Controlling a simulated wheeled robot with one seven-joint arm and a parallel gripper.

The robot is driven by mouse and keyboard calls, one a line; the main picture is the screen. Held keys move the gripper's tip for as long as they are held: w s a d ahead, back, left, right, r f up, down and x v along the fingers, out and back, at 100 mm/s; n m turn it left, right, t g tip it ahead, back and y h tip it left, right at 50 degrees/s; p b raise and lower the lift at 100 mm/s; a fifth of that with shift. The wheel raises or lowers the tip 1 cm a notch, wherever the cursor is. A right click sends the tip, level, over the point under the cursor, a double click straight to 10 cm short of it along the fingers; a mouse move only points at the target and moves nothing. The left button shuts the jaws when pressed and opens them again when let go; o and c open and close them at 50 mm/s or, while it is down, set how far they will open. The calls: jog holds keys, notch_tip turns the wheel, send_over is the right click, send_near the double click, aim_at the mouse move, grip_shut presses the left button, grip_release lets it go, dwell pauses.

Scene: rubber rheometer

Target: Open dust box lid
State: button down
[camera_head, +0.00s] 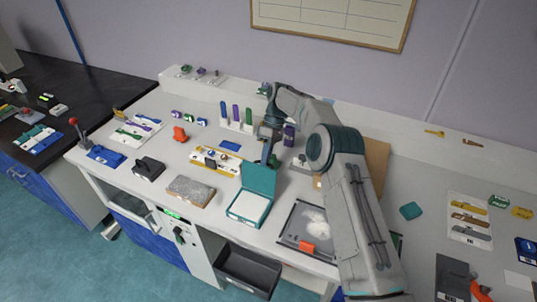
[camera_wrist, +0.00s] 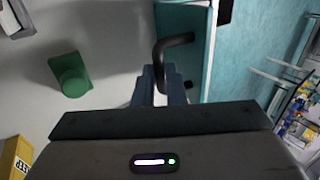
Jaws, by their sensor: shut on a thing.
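A teal box (camera_head: 267,207) with a pale inside stands on the white bench near its front edge, and I take it as the dust box. Its teal lid (camera_head: 259,178) stands up, tilted open at the back; the lid's side also shows in the wrist view (camera_wrist: 196,45). My gripper (camera_head: 267,152) is just behind and above the lid's top edge. In the wrist view its blue fingers (camera_wrist: 160,88) are shut on the black bent handle (camera_wrist: 172,45) beside the lid. The handle's lower end is hidden between the fingers.
A grey speckled block (camera_head: 192,191) lies left of the box. A dark tray with white powder (camera_head: 312,222) is to its right. A yellow-and-white rack (camera_head: 215,160) stands close behind. An open dark drawer (camera_head: 246,270) juts out below the bench front.

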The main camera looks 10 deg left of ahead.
jog(key=shift+w+d+f+g, duration=0.1)
jog(key=shift+d+f+g, duration=0.1)
jog(key=shift+f, duration=0.2)
jog(key=shift+w+d+f+g, duration=0.1)
jog(key=shift+f+g, duration=0.1)
jog(key=shift+f, duration=0.15)
jog(key=c, duration=1.5)
grip_release()
jog(key=shift+c, duration=0.2)
jog(key=shift+o, duration=0.3)
jog(key=shift+w+f, duration=0.15)
jog(key=shift+w, duration=0.2)
jog(key=shift+s+a+r, duration=0.1)
jog(key=shift+a+r, duration=0.05)
jog(key=shift+r, duration=0.15)
